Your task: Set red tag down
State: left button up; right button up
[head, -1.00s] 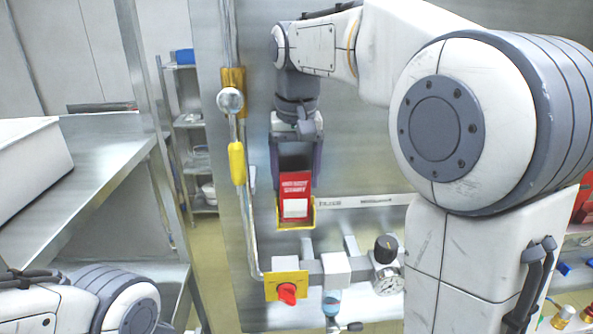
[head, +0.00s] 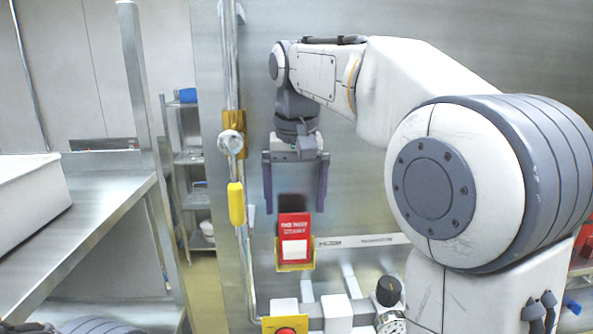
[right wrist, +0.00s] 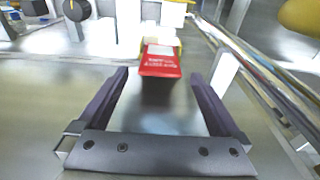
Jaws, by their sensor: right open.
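The red tag (head: 294,236), with a white label patch, stands upright in a small yellow holder (head: 296,266) on the metal panel. In the right wrist view the tag (right wrist: 160,62) is just beyond the fingertips. My right gripper (head: 294,209) is open, above the tag, with its fingers spread wide to either side and not touching it. The right wrist view shows the gripper (right wrist: 163,80) empty between its fingers. My left gripper is out of view; only a bit of my left arm shows at the bottom left.
A vertical pipe with a yellow handle (head: 236,203) runs left of the tag. Below are a valve with a red knob (head: 286,330) and a pressure gauge (head: 390,322). A steel shelf (head: 95,210) with a white bin (head: 28,190) stands at the left.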

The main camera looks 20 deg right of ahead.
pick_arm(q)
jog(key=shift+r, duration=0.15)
pick_arm(e)
notch_tip(320, 180, up, 8)
jog(key=s, duration=0.1)
jog(key=shift+a+r, duration=0.15)
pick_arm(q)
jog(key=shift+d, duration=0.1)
pick_arm(e)
jog(key=shift+s, duration=0.1)
